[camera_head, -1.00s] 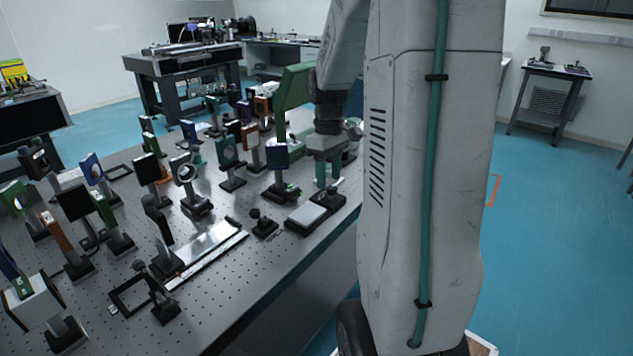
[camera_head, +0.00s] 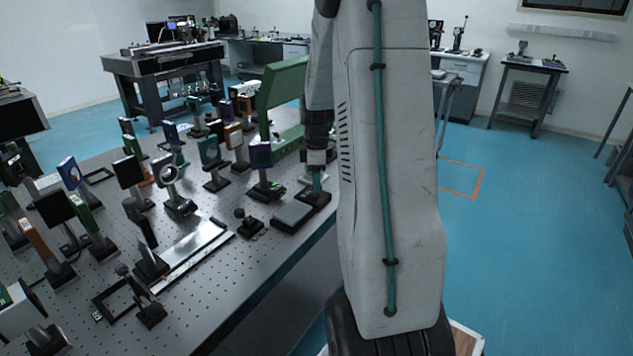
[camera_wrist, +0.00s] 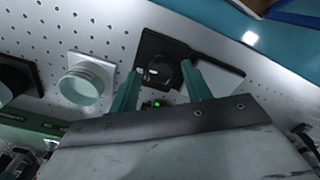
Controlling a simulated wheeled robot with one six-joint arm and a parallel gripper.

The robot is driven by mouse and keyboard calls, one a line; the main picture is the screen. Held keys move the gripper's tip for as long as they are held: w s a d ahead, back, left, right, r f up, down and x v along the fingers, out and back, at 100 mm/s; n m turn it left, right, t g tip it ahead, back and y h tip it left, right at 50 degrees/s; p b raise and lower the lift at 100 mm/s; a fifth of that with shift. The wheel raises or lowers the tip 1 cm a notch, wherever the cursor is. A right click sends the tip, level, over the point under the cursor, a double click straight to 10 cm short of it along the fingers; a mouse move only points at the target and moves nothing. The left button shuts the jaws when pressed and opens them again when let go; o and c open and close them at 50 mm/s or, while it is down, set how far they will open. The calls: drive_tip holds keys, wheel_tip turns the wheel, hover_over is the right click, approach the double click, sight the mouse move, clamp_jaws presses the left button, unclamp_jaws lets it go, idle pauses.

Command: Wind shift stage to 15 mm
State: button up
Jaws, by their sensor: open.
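The shift stage, as far as I can tell, is the low dark block with a grey top plate (camera_head: 294,214) near the table's right edge. In the wrist view its pale plate (camera_wrist: 218,78) lies to the right of a black base with a round dark knob (camera_wrist: 163,70). My gripper (camera_head: 316,187) points down at the stage's far end. In the wrist view its two teal fingers (camera_wrist: 160,76) are apart, with the knob between or just beyond their tips. I cannot tell whether they touch it. A small green light shows between the fingers. No millimetre reading is legible.
A blue-faced mount (camera_head: 261,155) stands just left of my gripper, with a large green bracket (camera_head: 283,85) behind. A small black knobbed post (camera_head: 248,222) sits left of the stage. A long rail (camera_head: 190,250) lies nearer. Several optic mounts crowd the table's left. Floor at right is open.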

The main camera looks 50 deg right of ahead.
drive_tip(key=shift+f, duration=0.4)
drive_tip(key=c, duration=1)
